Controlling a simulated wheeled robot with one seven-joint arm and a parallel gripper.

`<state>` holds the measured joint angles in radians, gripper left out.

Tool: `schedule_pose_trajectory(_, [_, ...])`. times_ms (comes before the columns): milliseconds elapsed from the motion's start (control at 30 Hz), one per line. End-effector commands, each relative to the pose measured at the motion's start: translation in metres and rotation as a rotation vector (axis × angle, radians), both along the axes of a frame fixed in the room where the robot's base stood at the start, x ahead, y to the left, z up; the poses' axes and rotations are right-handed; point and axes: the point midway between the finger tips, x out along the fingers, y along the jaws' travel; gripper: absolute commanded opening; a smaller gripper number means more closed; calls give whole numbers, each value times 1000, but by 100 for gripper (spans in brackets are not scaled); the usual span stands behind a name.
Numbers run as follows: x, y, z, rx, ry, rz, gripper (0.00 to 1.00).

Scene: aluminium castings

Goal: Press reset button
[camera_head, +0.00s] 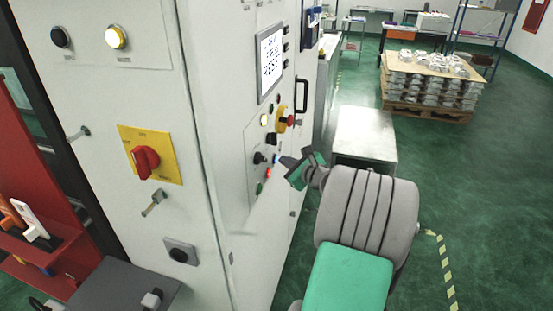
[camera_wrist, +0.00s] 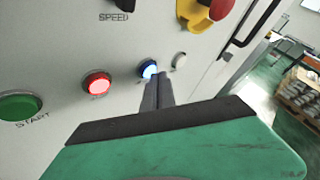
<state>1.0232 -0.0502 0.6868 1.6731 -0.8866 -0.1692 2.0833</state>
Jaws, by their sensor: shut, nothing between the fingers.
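A blue lit button (camera_wrist: 148,69) is on the white control panel (camera_wrist: 60,55); its label is too small to read. My gripper (camera_wrist: 157,80) is shut and empty, its fingertips right at the blue button and covering part of it. I cannot tell whether they touch it. In the head view my gripper (camera_head: 284,161) reaches the cabinet's side panel, by the blue light (camera_head: 276,159). To the left in the wrist view are a red lit button (camera_wrist: 97,83) and a green button (camera_wrist: 19,106) labelled START.
A small white button (camera_wrist: 180,60) is just right of the blue one. A red and yellow emergency stop (camera_wrist: 211,10) and a black door handle (camera_wrist: 250,25) stick out above right. A metal table (camera_head: 364,135) stands beyond my arm.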

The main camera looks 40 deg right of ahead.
Motion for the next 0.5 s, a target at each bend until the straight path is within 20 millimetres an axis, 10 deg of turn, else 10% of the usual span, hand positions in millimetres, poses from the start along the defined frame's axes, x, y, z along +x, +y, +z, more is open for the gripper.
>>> schedule_pose_trajectory(500, [4,3,0,0,0,0,0])
